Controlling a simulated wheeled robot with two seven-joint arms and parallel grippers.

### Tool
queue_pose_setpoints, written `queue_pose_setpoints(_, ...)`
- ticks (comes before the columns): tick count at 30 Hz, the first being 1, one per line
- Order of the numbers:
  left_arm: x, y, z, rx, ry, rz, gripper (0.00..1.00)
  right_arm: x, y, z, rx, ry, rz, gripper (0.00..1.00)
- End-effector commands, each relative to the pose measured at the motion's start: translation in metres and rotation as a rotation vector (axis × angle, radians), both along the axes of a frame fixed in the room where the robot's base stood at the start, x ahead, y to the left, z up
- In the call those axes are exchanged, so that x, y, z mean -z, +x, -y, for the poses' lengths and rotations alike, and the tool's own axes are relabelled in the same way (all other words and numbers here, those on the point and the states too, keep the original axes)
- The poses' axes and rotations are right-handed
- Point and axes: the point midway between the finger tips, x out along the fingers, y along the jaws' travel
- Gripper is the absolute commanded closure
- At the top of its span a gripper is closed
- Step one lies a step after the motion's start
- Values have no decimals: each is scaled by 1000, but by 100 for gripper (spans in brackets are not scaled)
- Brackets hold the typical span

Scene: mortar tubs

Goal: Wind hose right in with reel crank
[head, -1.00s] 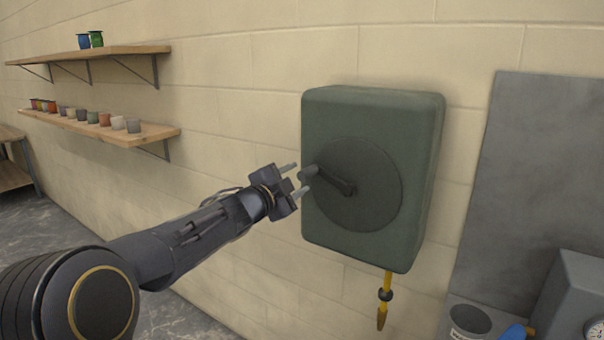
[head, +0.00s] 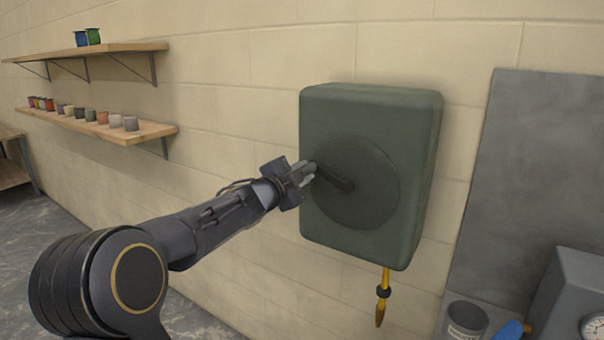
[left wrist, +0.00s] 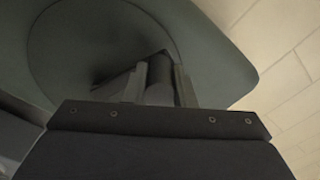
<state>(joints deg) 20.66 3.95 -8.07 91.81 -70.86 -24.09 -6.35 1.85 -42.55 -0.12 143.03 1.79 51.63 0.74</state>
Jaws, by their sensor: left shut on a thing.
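The green hose reel (head: 370,120) hangs on the block wall, with a round dark disc (head: 370,205) on its front. The reel crank (head: 335,178) runs from the disc's middle up and left to a knob at the rim. My left gripper (head: 306,170) is shut on the crank's knob, whose end is mostly hidden by the fingers. In the left wrist view the crank knob (left wrist: 160,75) sits between the two fingers. The yellow hose (head: 384,280) hangs below the reel, with a black collar and a short end. My right gripper is out of view.
Two wooden shelves (head: 100,50) with small pots are on the wall at the left. At the lower right are a grey cup (head: 467,318), a blue item (head: 507,331) and a grey box with a dial (head: 575,300). A grey panel (head: 540,170) stands behind them.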

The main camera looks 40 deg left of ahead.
Motion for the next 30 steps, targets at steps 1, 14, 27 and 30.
queue_pose_setpoints(1, 0, 0, 0, 1, 0, -1, 100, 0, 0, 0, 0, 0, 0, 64)
queue_pose_setpoints(14, -3, 0, 2, 1, 35, -3, 100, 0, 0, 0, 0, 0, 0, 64)
queue_pose_setpoints(27, -20, 1, 10, 3, 193, -16, 100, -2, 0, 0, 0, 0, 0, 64)
queue_pose_setpoints(30, -28, 2, 16, 4, 279, -24, 100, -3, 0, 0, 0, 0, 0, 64)
